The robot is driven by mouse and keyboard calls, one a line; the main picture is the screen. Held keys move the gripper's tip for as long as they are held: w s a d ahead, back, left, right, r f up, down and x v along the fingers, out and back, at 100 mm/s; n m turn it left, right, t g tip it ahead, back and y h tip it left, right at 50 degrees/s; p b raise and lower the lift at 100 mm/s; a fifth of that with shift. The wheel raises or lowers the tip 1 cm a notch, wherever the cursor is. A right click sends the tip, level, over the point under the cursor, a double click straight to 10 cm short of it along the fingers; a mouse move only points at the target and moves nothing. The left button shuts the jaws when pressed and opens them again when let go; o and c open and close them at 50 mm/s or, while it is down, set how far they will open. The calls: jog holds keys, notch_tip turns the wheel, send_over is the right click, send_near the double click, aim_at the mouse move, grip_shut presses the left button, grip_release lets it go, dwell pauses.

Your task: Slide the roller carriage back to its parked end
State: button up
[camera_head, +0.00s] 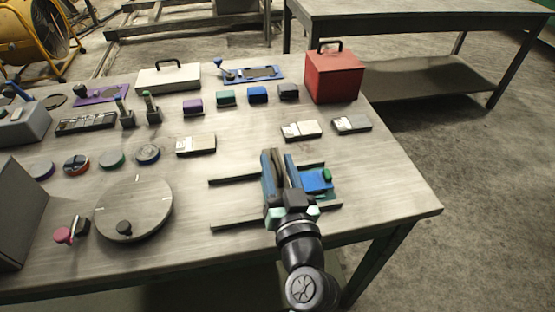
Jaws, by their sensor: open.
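The roller carriage (316,181) appears as a blue block with a green knob, near the right end of two dark parallel rails (237,179). The rails lie flat on the table, running left to right. My gripper (279,160) is open, just left of the carriage and over the rails. Its fingers point away from me toward the table's far side. My gripper and wrist hide the middle of the rails and part of the carriage's left side. I cannot tell whether a finger touches the carriage.
Small flat boxes (302,130) lie beyond the rails. A grey turntable disc (134,208) with a black knob lies to the left. A red box (334,76) stands at the back right. Bare tabletop (390,190) extends right of the rails to the edge.

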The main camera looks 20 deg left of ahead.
jog(key=shift+w+a, duration=0.15)
jog(key=shift+w, duration=0.05)
grip_shut()
dwell(1.4)
